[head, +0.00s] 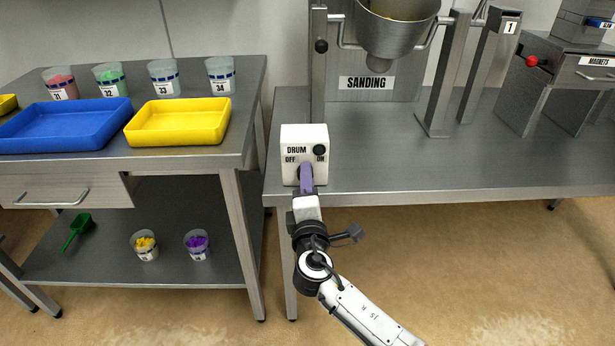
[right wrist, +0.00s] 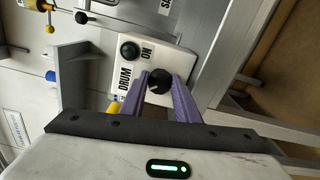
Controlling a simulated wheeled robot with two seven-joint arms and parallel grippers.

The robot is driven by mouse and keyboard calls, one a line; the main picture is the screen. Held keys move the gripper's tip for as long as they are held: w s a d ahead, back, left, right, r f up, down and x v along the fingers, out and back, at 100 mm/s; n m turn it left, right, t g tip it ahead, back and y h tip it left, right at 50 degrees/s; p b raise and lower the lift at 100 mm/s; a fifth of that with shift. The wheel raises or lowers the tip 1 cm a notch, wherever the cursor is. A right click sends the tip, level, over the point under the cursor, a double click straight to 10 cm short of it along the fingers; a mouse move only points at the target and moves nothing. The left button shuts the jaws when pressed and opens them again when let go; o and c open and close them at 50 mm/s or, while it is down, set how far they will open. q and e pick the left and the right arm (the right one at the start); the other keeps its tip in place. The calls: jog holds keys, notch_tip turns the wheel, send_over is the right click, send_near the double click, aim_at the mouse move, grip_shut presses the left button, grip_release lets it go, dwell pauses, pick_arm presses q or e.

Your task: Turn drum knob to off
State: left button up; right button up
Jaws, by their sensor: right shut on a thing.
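The white drum control box (head: 291,140) stands at the front left edge of the right metal bench. Its face reads DRUM, OFF on the left and ON on the right, with a dark round button or lamp (head: 319,150). My right gripper (head: 306,172) reaches the lower face from the front. The right wrist view shows the black drum knob (right wrist: 159,82) between its purple fingers, which are shut on it. The knob's pointer direction cannot be made out. The OFF label is hidden in the wrist view. My left gripper is not in view.
The right bench (head: 400,165) carries the SANDING hopper (head: 400,30) and its posts behind the box. A left table holds a blue tray (head: 70,125), a yellow tray (head: 178,122) and several cups. Its lower shelf (head: 120,265) holds a green scoop and two cups. Floor in front is clear.

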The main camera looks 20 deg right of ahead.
jog(key=shift+n, duration=0.6)
jog(key=shift+f+p, duration=0.1)
jog(key=shift+p, duration=0.2)
jog(key=o, duration=1.1)
jog(key=shift+c, duration=0.2)
jog(key=v, duration=1)
jog(key=shift+s, duration=0.2)
